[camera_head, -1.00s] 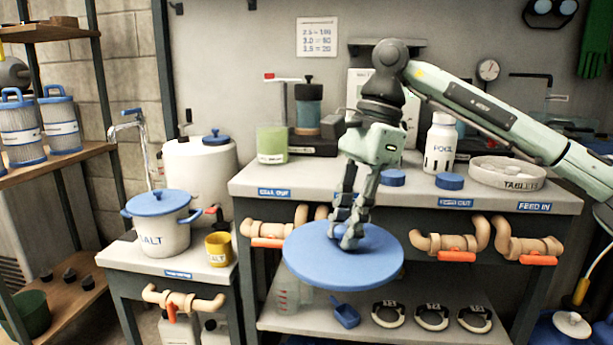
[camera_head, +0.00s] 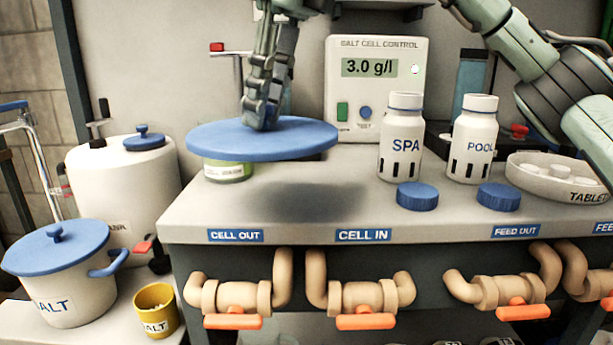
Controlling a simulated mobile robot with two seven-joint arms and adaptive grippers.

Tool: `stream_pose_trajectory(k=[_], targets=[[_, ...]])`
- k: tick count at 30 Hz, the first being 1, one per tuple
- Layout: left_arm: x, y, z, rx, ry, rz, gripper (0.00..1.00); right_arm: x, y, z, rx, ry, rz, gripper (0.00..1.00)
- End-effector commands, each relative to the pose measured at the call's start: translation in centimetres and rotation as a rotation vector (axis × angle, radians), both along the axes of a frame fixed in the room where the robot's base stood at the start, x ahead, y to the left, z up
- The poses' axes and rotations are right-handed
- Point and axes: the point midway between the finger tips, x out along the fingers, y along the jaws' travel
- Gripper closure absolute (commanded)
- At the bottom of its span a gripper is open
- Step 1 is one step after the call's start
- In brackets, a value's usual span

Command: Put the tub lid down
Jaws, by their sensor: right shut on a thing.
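The tub lid (camera_head: 225,141) is a wide, flat blue disc. My right gripper (camera_head: 262,118) comes down from above and is shut on the lid near its middle, hiding its knob. The lid is held about level above the left part of the grey bench top (camera_head: 330,212), with a dark shadow under it to the right. It hides most of a green-labelled container (camera_head: 229,170) behind and below it. My left gripper is not in view.
Two blue caps (camera_head: 417,196) (camera_head: 498,197) lie before the SPA (camera_head: 401,137) and POOL (camera_head: 473,139) bottles. A tablets dish (camera_head: 555,180) stands at right. The salt pot (camera_head: 68,275) and yellow cup (camera_head: 155,308) are lower left. The bench's front left is clear.

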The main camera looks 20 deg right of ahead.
Motion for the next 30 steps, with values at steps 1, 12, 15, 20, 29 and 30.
stream_pose_trajectory(k=[1, 12, 15, 20, 29, 30], targets=[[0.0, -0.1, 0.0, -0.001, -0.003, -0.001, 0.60, 0.2, -0.3, -0.2, 0.001, 0.001, -0.005, 1.00], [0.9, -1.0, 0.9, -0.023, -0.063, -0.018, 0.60, 4.8, -6.3, -4.8, 0.001, 0.003, -0.009, 1.00], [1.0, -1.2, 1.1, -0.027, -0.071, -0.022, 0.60, 6.0, -7.7, -5.9, 0.001, 0.002, -0.008, 1.00], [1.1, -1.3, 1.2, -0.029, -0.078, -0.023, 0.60, 7.0, -9.0, -6.8, 0.000, 0.000, -0.005, 1.00], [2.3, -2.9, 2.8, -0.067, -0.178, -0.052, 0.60, 7.1, -9.2, -10.5, 0.000, 0.000, -0.004, 1.00], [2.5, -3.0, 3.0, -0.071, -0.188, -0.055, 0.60, 7.1, -9.2, -10.8, 0.000, 0.000, -0.005, 1.00]])
